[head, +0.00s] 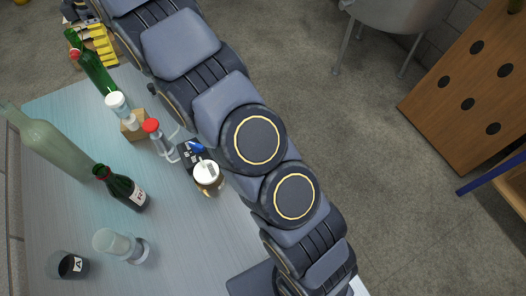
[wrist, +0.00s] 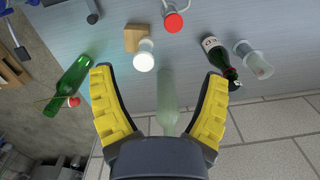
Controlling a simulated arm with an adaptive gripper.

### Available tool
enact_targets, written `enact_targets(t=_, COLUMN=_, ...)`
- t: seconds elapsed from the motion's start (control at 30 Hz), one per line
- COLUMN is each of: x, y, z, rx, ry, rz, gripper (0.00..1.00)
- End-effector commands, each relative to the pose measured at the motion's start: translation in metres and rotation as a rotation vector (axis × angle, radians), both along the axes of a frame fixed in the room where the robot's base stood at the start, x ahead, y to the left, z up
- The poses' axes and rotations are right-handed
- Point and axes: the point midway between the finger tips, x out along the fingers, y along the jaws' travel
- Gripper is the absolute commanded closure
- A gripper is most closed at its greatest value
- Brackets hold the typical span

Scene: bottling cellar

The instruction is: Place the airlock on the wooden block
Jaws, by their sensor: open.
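The airlock (head: 116,103), which I take to be the clear piece with a white cap, appears to stand upright on the small wooden block (head: 142,126). In the wrist view the airlock's white cap (wrist: 144,62) overlaps the lower right part of the wooden block (wrist: 132,38); its base is partly hidden under the cap. In the head view my gripper (head: 102,42) shows at the upper left.
A red-capped clear piece (head: 152,127) stands beside the block. A pale tall bottle (head: 52,146), a dark labelled bottle (head: 125,192), a green bottle (head: 93,70), a clear cup (head: 115,243) and a dark cup (head: 68,265) stand around. Bare table lies between the cups and my arm.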

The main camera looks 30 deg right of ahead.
Motion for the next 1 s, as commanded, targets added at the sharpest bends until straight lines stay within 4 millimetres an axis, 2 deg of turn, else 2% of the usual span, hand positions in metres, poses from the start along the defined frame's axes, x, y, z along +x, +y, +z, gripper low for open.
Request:
enact_targets(t=0.03, x=-0.015, y=-0.014, z=0.012, rx=-0.007, ry=0.004, rz=-0.075, gripper=0.24)
enact_targets(t=0.2, x=-0.069, y=-0.054, z=0.034, rx=-0.023, ry=0.015, rz=-0.332, gripper=0.24)
enact_targets(t=0.27, x=-0.091, y=-0.066, z=0.039, rx=-0.026, ry=0.017, rz=-0.421, gripper=0.24)
enact_targets(t=0.43, x=-0.161, y=-0.095, z=0.044, rx=-0.038, ry=0.032, rz=-0.666, gripper=0.24)
enact_targets(t=0.57, x=-0.220, y=-0.112, z=0.038, rx=-0.047, ry=0.047, rz=-0.849, gripper=0.24)
enact_targets(t=0.7, x=-0.285, y=-0.124, z=0.024, rx=-0.057, ry=0.063, rz=-1.033, gripper=0.24)
enact_targets(t=0.8, x=-0.324, y=-0.129, z=0.012, rx=-0.064, ry=0.059, rz=-1.145, gripper=0.24)
enact_targets(t=0.9, x=-0.353, y=-0.132, z=0.000, rx=-0.076, ry=0.063, rz=-1.230, gripper=0.24)
enact_targets(t=1.0, x=-0.370, y=-0.133, z=-0.008, rx=-0.078, ry=0.064, rz=-1.284, gripper=0.24)
